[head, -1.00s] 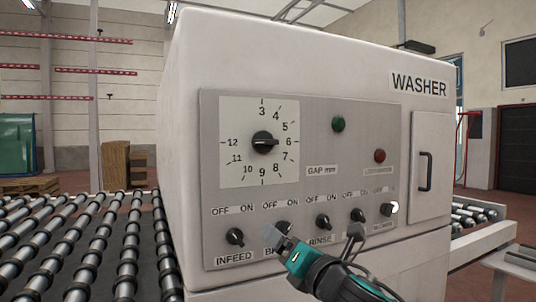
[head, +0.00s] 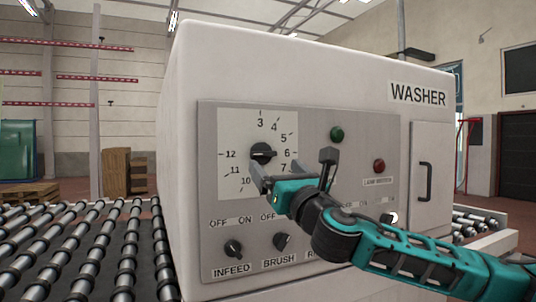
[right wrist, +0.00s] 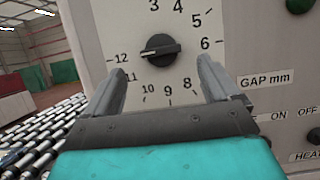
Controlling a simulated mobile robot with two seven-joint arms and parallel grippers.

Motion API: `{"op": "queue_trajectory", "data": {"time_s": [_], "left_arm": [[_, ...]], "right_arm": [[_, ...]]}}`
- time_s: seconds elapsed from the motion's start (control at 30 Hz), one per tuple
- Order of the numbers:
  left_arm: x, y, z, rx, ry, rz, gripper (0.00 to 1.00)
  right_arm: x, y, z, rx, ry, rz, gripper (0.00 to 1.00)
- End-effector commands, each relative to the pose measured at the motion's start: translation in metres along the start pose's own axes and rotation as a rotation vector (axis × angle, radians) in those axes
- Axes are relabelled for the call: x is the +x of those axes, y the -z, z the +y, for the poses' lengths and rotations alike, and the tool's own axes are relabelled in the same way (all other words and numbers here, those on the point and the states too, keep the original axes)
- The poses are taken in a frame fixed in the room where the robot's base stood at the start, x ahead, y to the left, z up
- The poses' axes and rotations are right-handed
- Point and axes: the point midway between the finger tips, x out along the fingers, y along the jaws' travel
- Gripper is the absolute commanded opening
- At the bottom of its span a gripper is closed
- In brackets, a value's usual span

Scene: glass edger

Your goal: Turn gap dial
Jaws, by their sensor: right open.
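The gap dial (head: 263,151) is a black knob with a raised bar on a pale square plate numbered 3 to 12, on the washer's grey panel. In the right wrist view the knob (right wrist: 160,49) shows between and beyond my fingertips, its bar nearly level, spanning the 12 to 6 direction. My right gripper (head: 292,163) is open and empty, in front of the plate's lower right. Its two fingers (right wrist: 161,70) stand either side of the knob in the right wrist view, apart from it. It hides the dial's lower numbers in the head view. My left gripper is not in view.
Infeed (head: 233,249) and brush (head: 283,242) switches sit below the dial; my arm covers others. A green button (head: 337,134) and a red one (head: 379,166) are to the right. A door handle (head: 425,182) juts out farther right. Roller conveyors (head: 85,245) flank the washer.

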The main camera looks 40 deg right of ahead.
Motion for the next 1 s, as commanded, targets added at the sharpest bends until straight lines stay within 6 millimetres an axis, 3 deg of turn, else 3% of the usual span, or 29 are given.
{"op": "queue_trajectory", "data": {"time_s": [0.63, 1.0], "left_arm": [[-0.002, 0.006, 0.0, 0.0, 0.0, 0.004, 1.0], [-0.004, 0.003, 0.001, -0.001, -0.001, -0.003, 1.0]], "right_arm": [[0.05, 0.0, -0.002, -0.006, 0.002, -0.001, 0.89], [0.058, 0.0, -0.001, 0.001, 0.001, -0.002, 0.89]]}}
